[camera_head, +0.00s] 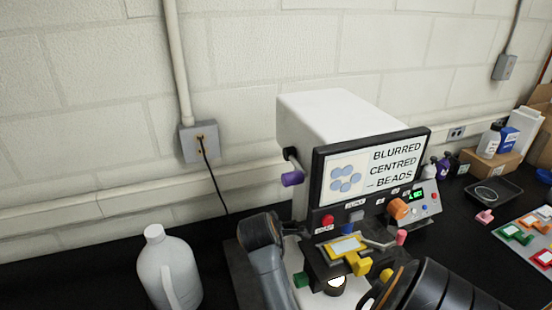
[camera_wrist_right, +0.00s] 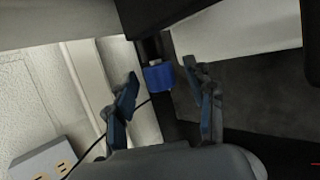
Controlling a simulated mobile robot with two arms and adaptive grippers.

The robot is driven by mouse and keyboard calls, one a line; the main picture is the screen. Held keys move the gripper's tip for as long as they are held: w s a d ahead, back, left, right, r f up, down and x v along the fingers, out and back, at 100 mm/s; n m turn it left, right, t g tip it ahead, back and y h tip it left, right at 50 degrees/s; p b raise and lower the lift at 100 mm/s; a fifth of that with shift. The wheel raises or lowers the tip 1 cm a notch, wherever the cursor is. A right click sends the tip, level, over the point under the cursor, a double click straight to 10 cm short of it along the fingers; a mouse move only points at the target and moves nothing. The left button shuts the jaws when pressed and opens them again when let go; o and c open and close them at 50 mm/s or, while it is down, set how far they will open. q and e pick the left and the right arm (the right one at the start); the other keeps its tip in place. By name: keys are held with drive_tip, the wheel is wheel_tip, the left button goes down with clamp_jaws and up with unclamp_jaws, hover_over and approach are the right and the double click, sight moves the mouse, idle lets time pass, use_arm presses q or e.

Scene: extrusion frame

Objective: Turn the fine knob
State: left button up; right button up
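In the right wrist view a blue knob (camera_wrist_right: 157,78) sits on a dark post of the machine. My right gripper (camera_wrist_right: 161,84) is open, its two fingers spread to the left and right of the knob, with gaps on both sides. In the head view the machine (camera_head: 335,110) carries a purple knob (camera_head: 292,178) on its left side and an orange knob (camera_head: 398,208) on its front right. I cannot tell which of the knobs is the fine one. A grey arm link of mine hides part of the machine's lower left. My left gripper is not in view.
The screen (camera_head: 374,170) reads "BLURRED CENTRED BEADS". A yellow-framed slide (camera_head: 345,246) lies on the stage. A white jug (camera_head: 168,268) stands left. A wall outlet (camera_head: 200,141) has a black cord. A black tray (camera_head: 493,190) and coloured slides (camera_head: 516,233) lie right.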

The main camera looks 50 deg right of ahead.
drive_tip(key=shift+a+r, duration=0.1)
drive_tip(key=v, duration=0.7)
